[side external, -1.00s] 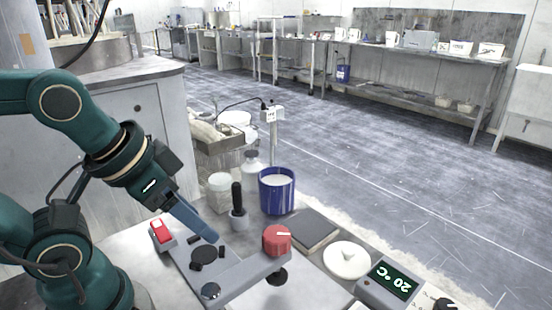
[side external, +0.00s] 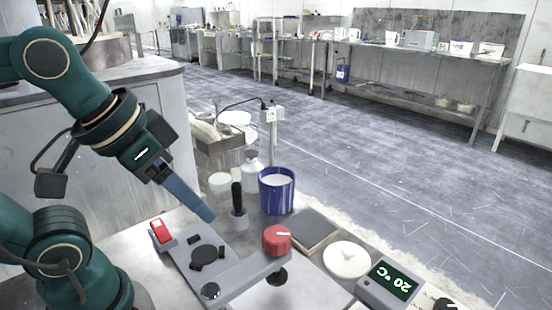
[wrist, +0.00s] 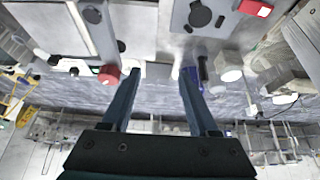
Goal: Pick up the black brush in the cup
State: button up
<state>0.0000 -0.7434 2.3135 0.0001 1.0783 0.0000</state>
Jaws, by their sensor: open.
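The black brush (side external: 236,196) stands upright in a small grey cup (side external: 239,221) on the bench; only its black handle shows above the rim. My gripper (side external: 209,217) is to the left of the cup, its blue fingers slanting down to the right, with the tips near the height of the cup. It is apart from the brush in the side view. In the wrist view, my gripper (wrist: 160,74) is open with nothing between its fingers. A dark upright shape, likely the brush (wrist: 203,70), shows just right of the right finger.
A blue cup with white contents (side external: 276,192) stands right of the brush. A grey fixture with a black disc (side external: 207,255) and a red knob (side external: 277,240) lies in front. A red switch (side external: 160,231), white jars and a temperature display (side external: 390,281) are also on the bench.

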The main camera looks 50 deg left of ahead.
jog(key=r, duration=0.2)
jog(key=n+g, duration=0.5)
jog(key=g, duration=0.1)
send_over(239, 215)
jog(key=f, duration=1.1)
jog(key=a+f, duration=0.1)
jog(key=f, duration=0.5)
jog(key=shift+w+f, duration=0.15)
jog(key=shift+w, duration=0.05)
grip_shut()
